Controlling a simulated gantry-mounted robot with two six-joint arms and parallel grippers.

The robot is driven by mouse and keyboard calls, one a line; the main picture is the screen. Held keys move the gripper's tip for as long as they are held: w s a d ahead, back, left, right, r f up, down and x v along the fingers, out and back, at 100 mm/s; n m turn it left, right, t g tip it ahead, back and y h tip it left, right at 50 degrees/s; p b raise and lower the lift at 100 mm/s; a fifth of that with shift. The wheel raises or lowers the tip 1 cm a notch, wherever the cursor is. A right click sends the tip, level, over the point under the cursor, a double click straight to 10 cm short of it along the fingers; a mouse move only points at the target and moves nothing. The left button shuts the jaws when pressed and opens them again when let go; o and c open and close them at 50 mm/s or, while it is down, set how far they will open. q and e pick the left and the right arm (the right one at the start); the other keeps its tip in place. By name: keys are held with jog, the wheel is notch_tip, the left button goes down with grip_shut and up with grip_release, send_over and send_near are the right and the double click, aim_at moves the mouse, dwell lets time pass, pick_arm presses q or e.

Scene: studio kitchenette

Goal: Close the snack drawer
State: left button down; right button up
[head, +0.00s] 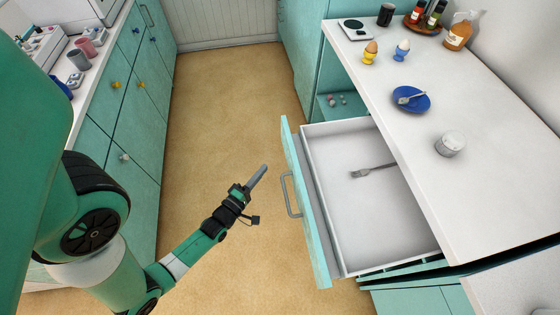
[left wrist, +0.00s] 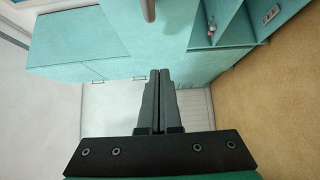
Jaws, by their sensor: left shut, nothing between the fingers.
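The open drawer (head: 360,215) is pulled far out from under the right counter. Its front is teal with a grey bar handle (head: 289,194), and a fork (head: 372,170) lies on its white bottom. My left gripper (head: 262,170) is shut and empty, to the left of the drawer front and apart from the handle. In the left wrist view its two fingers (left wrist: 159,75) are together, with a grey bar, apparently part of the handle (left wrist: 148,10), just beyond the tips. My right gripper is not in view.
The right counter (head: 480,180) holds a blue plate (head: 425,100) with a spoon, a white round container (head: 450,143), egg cups (head: 370,52) and a bottle (head: 458,32). An open shelf (head: 330,104) lies beyond the drawer. The tan floor (head: 225,110) between the cabinet rows is clear.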

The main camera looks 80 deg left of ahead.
aim_at(287, 153)
pick_arm(q)
jog(key=w+a, duration=0.1)
jog(key=w, duration=0.1)
jog(key=w+p, duration=0.1)
jog(key=w, duration=0.1)
jog(key=w+a, duration=0.1)
jog(key=w, duration=0.2)
jog(key=shift+a+r, duration=0.1)
jog(key=shift+a, duration=0.2)
jog(key=shift+w, duration=0.15)
